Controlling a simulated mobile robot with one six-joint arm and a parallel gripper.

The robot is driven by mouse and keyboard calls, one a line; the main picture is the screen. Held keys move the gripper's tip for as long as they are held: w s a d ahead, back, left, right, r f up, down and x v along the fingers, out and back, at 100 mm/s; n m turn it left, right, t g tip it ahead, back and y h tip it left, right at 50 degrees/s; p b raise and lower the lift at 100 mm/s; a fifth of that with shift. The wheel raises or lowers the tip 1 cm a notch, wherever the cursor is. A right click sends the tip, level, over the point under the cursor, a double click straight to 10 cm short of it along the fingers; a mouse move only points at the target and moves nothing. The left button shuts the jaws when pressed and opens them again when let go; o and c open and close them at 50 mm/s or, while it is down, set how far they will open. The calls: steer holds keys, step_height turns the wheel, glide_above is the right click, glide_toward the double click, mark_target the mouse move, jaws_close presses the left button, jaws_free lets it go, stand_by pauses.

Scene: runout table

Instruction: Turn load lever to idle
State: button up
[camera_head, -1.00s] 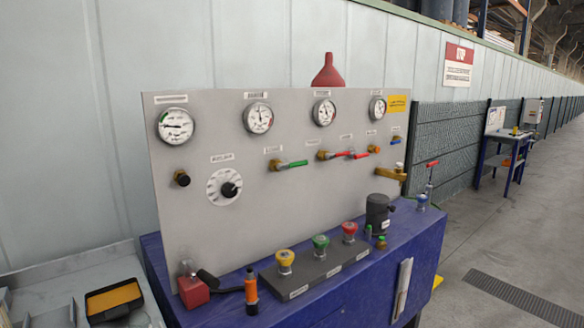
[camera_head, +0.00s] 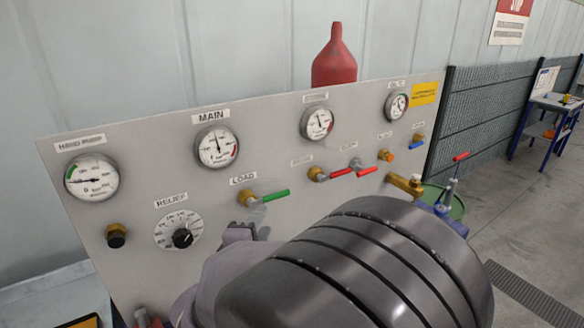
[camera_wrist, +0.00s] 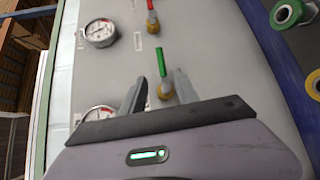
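The load lever (camera_head: 270,196) has a green handle on a brass valve, below the LOAD label on the grey panel. The handle points right along the panel in the head view. In the wrist view the green handle (camera_wrist: 161,62) points up from its brass body. My gripper (camera_wrist: 161,78) is open, with one finger on each side of the valve in that picture. I cannot tell whether either finger touches it. In the head view my gripper (camera_head: 242,232) shows just below the lever, mostly hidden behind my own dark wrist.
The panel (camera_head: 140,180) carries gauges, a relief dial (camera_head: 182,237) and two red-handled levers (camera_head: 340,173) right of the load lever. A brass fitting (camera_head: 405,184) juts out farther right. In the wrist view a red handle (camera_wrist: 152,14) stands above. My arm hides the bench top.

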mark_target(278, 197)
steer(key=b+x, duration=0.2)
steer(key=x, duration=1.3)
steer(key=shift+f, duration=0.1)
jaws_close()
stand_by(0.6)
